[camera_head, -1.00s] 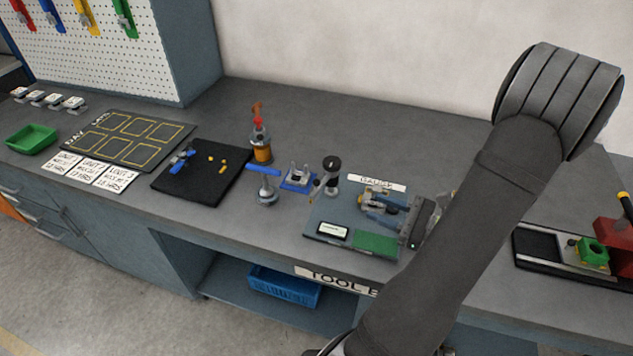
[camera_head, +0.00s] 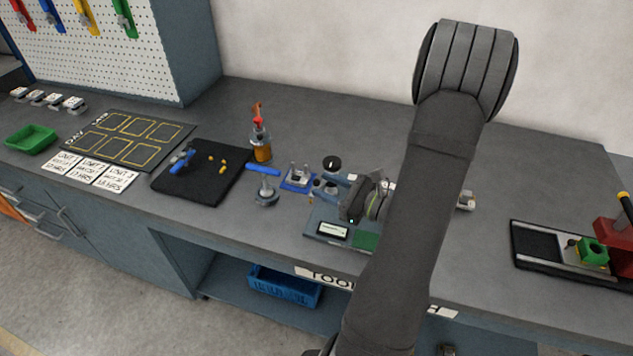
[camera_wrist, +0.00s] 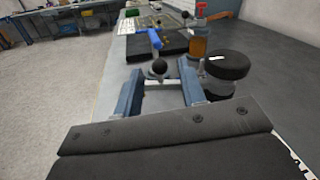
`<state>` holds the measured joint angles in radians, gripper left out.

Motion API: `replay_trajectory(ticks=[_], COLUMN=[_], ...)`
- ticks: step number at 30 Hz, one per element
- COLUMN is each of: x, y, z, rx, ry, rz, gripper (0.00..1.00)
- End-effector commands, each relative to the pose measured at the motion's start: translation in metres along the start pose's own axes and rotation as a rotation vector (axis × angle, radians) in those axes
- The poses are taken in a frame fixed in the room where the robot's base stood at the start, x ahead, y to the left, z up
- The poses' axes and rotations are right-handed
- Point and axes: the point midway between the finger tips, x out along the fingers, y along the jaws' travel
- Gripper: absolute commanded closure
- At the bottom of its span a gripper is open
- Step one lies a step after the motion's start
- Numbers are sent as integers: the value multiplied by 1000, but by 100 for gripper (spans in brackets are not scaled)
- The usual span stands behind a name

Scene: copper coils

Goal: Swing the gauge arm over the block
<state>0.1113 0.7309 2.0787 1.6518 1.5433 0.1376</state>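The gauge stands on a blue-grey base plate (camera_head: 312,226) with a white display (camera_head: 333,231) and a green pad (camera_head: 366,240). Its post has a round black top knob (camera_head: 332,163), which looms large in the wrist view (camera_wrist: 227,68). My gripper (camera_head: 321,185) is low beside the post, fingers pointing left in the head view. In the wrist view, its two blue-grey fingers (camera_wrist: 161,80) are spread, with a small black ball knob (camera_wrist: 158,67) between their tips and gaps on both sides. The knob seems part of the gauge arm, which is mostly hidden. I cannot make out the block for certain.
A black mat (camera_head: 208,184) lies further left. A red and green vise-like device (camera_head: 594,253) is at right.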

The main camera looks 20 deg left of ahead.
Motion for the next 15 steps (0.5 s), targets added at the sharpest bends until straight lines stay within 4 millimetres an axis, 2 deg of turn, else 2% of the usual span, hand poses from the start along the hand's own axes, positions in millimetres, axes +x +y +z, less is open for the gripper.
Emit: replay_trajectory(ticks=[6, 15], x=[25, 33], y=[0, 0], z=[0, 0], rx=[0, 0], ry=[0, 0], rz=[2, 0], gripper=[63, 63])
